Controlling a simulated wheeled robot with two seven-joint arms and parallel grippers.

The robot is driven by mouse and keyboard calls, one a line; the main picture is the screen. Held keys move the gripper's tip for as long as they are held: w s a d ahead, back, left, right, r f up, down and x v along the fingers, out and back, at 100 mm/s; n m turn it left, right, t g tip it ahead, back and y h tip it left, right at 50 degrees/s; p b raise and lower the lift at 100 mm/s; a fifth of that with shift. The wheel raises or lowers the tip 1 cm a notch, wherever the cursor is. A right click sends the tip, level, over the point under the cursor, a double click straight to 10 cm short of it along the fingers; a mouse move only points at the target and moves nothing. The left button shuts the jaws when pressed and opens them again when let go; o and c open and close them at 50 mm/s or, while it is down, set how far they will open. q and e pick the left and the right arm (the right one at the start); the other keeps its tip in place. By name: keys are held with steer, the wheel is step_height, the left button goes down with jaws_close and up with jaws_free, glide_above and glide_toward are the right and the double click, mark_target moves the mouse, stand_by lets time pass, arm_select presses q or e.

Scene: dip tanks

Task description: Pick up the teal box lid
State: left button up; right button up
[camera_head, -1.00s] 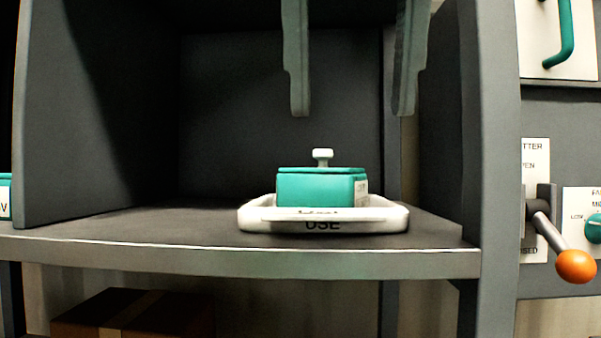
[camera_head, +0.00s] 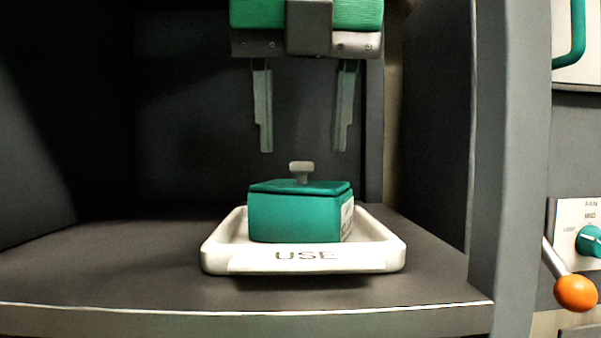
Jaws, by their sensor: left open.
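The teal box lid (camera_head: 300,187) sits flat on top of a teal box (camera_head: 293,217) and has a small pale knob (camera_head: 301,169) in its middle. The box stands in a white tray (camera_head: 384,262) marked USE. My left gripper (camera_head: 304,151) hangs down from above with its two fingers spread. Its fingertips are a little higher than the knob, one to each side of it in the picture, and nothing is between them. My right gripper does not show.
The tray rests on the grey shelf (camera_head: 100,272) of an open cubicle with dark walls. The right side panel (camera_head: 508,170) stands close by. Beyond it are an orange-ended lever (camera_head: 575,293) and a teal dial (camera_head: 591,240). The shelf left of the tray is clear.

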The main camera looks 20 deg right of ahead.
mark_target(302, 162)
arm_select(q)
steer(key=w+p, duration=0.1)
steer(key=w+d+p, duration=0.1)
steer(key=shift+w+r+p, duration=0.15)
steer(key=shift+w+p, duration=0.15)
steer(key=shift+w, duration=0.1)
steer(key=shift+p+x, duration=0.5)
steer(key=shift+x, duration=0.6)
steer(key=shift+w+f, duration=0.25)
steer(key=shift+f, duration=0.05)
steer(key=shift+s+f, duration=0.2)
steer(key=shift+c, duration=0.4)
steer(key=shift+w, duration=0.15)
steer(key=c, duration=0.8)
steer(key=shift+c, duration=0.9)
